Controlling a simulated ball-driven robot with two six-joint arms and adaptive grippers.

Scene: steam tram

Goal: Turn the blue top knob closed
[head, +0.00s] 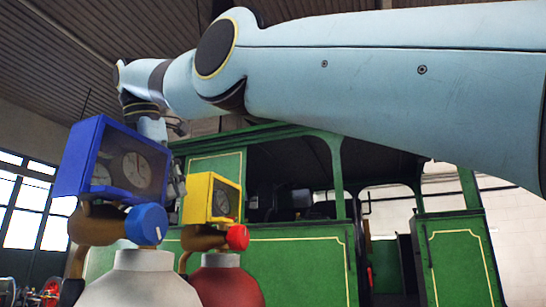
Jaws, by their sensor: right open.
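The blue knob (147,224) is a round cap with a white line on its face. It sits on a brown valve body (97,224) below a blue gauge box (84,160), on top of a white cylinder (140,282). My right arm spans the top of the view from the right. My right gripper (172,180) hangs down behind the blue gauge box, which hides part of it. It is open, above and behind the blue knob, apart from it. No object shows in its jaws. My left gripper is out of view.
Close on the right stands a red cylinder (228,284) with a yellow gauge box (212,198) and a red knob (237,237). A green steam tram (290,268) fills the background. The space just right of the blue knob is narrow.

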